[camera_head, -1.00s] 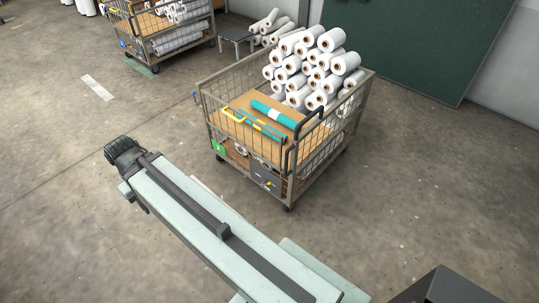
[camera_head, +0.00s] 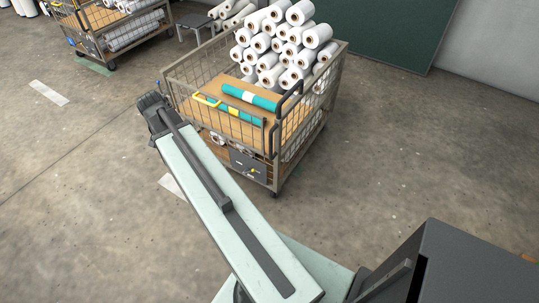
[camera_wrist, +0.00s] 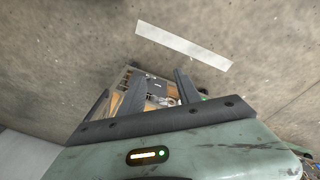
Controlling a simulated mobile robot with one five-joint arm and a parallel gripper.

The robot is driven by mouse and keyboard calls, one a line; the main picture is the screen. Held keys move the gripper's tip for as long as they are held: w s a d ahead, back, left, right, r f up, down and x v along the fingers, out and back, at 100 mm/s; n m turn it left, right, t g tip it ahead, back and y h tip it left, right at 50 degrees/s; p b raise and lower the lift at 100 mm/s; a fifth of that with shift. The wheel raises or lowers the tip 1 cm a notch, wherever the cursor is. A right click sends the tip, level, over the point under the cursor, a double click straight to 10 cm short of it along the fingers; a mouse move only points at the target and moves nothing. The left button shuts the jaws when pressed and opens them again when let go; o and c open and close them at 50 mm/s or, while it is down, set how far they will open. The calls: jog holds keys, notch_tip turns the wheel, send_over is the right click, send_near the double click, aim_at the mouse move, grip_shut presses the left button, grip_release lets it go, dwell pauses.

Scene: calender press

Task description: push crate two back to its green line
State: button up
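A wheeled wire-mesh crate (camera_head: 274,158) stands in the middle of the head view, loaded with white rolls (camera_head: 270,45) at its back. A teal roll (camera_head: 249,98) and a yellow-handled tool (camera_head: 207,100) lie on its board. Its green tag is hidden behind my arm now. My gripper (camera_head: 152,103) overlaps the crate's front left corner in the head view; I cannot tell whether it touches. In the wrist view my gripper's two dark fingers (camera_wrist: 157,92) are apart, with the crate (camera_wrist: 122,84) seen beyond them. A green floor strip (camera_head: 94,66) lies by another crate.
A second loaded wire crate (camera_head: 100,42) stands at the upper left, with a small stool (camera_head: 194,24) near it. White floor strips (camera_head: 48,93) mark the concrete. A dark green panel (camera_head: 385,35) is at the back.

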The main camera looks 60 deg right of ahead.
jog(key=s+d+f+m+g+h+b, duration=0.1)
jog(key=s+d+f+m+b, duration=0.25)
jog(key=d, duration=0.65)
jog(key=s+d+f+m+b, duration=0.2)
jog(key=s+d+f+m, duration=0.25)
jog(key=d, duration=0.55)
jog(key=m+g+b, duration=0.1)
jog(key=m+b, duration=0.2)
jog(key=m, duration=0.3)
send_over(271, 143)
jog(key=w+a, duration=0.2)
notch_tip(271, 143, down, 2)
jog(key=shift+h, duration=0.4)
jog(key=b+x, duration=0.7)
jog(key=x, duration=0.1)
jog(key=shift+w+d+f, duration=0.1)
jog(key=shift+f, duration=0.05)
grip_shut()
